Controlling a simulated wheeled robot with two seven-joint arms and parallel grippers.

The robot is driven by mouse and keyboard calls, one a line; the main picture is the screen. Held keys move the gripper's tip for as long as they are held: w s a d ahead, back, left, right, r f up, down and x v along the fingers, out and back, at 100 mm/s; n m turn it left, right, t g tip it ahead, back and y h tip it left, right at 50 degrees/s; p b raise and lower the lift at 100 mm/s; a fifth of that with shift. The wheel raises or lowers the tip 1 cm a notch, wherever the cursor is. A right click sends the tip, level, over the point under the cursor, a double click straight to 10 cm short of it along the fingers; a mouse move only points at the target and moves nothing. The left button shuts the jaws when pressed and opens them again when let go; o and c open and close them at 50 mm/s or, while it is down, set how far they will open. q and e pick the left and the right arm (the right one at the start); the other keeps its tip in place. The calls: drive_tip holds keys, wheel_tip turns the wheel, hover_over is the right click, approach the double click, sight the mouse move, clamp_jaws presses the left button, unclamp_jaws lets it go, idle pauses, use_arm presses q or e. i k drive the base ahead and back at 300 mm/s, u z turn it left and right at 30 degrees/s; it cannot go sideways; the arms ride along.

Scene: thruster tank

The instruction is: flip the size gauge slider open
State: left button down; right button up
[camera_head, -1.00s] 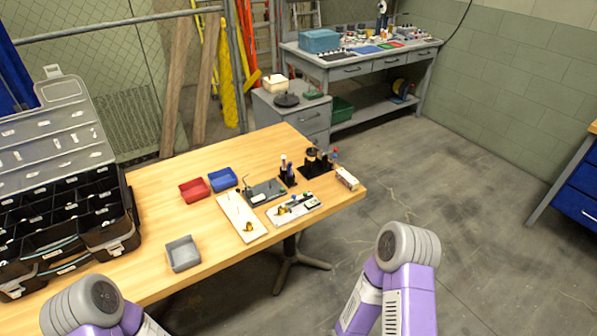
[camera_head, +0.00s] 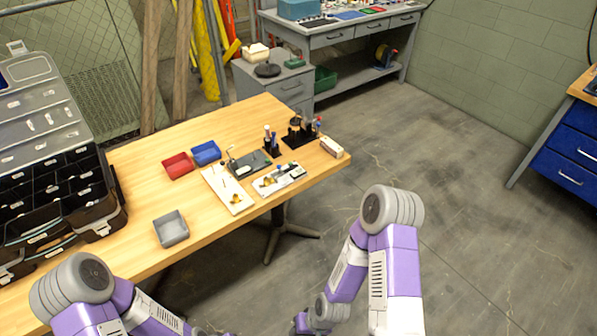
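I cannot tell for certain which small item on the wooden table (camera_head: 130,180) is the size gauge or how its slider stands. A white board with a small brass-coloured piece (camera_head: 224,185) lies near the table's middle. Right of it is a white plate with dark, green and brass-coloured parts (camera_head: 266,191). Behind them is a dark grey fixture with a light label (camera_head: 262,158). My two arms show at the bottom, off the table's front edge. Neither gripper's fingers can be made out; the lower arm parts run out of the picture.
A grey tray (camera_head: 171,230), a red tray (camera_head: 177,165) and a blue tray (camera_head: 206,152) sit on the table. Black tool holders (camera_head: 299,138) and a small white box (camera_head: 332,147) stand at the right end. A large open organizer case (camera_head: 55,190) fills the left. Bare wood shows between them.

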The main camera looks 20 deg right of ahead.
sight(280, 173)
drive_tip(key=k, duration=0.5)
drive_tip(key=z, duration=1.05)
drive_tip(key=i, duration=1)
drive_tip(key=u, duration=2.15)
